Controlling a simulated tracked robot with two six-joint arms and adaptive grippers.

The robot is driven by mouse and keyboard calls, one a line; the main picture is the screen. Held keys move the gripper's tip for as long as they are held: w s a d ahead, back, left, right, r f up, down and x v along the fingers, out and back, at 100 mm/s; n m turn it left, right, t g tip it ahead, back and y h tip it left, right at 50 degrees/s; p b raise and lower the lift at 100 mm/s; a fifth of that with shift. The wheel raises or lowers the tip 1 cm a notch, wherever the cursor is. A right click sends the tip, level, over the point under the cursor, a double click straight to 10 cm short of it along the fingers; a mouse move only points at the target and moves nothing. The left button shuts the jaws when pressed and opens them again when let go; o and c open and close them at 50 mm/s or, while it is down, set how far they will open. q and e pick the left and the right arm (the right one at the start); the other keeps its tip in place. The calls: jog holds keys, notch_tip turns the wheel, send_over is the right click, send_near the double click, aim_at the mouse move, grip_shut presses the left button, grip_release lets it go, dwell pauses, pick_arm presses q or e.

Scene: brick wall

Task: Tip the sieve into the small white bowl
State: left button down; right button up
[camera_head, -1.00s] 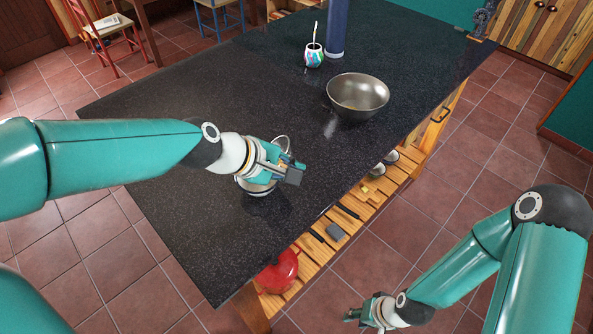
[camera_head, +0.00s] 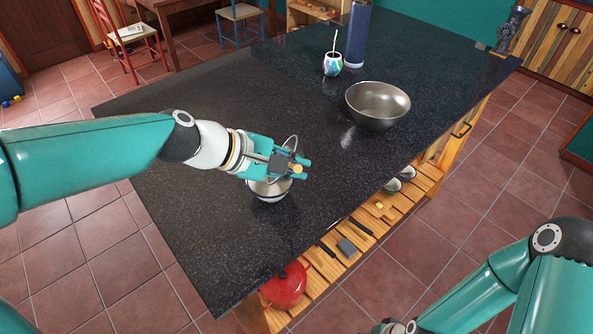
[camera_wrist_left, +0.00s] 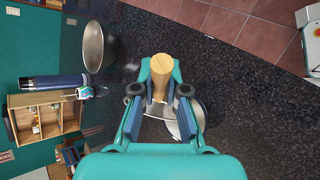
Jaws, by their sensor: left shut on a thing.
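My left gripper (camera_head: 285,167) is shut on the wooden handle of the sieve (camera_head: 297,169); the handle's end also shows in the left wrist view (camera_wrist_left: 162,66). The sieve's thin metal rim rises behind the fingers, steeply tilted, over the small white bowl (camera_head: 269,196). The bowl stands upright on the dark counter, partly hidden under the gripper. Whether sieve and bowl touch, and what is in them, I cannot tell. My right arm shows at the lower right, but its gripper is cut off by the bottom edge.
A large metal bowl (camera_head: 377,105), a colourful cup with a straw (camera_head: 332,64) and a blue bottle (camera_head: 357,35) stand farther back on the counter (camera_head: 200,235). A red pot (camera_head: 285,287) sits on the shelf below. The near left counter is clear.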

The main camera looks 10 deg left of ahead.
pick_arm(q)
jog(key=a+r+n+t+h+b, duration=0.1)
jog(key=a+n+t+h+b, duration=0.2)
jog(key=a+h+b, duration=0.6)
jog(key=shift+s+a+r+n+b, duration=0.4)
jog(key=shift+a+b, duration=1.65)
jog(key=shift+b, duration=2.35)
jog(key=shift+w+f, duration=0.1)
jog(key=shift+w, duration=0.05)
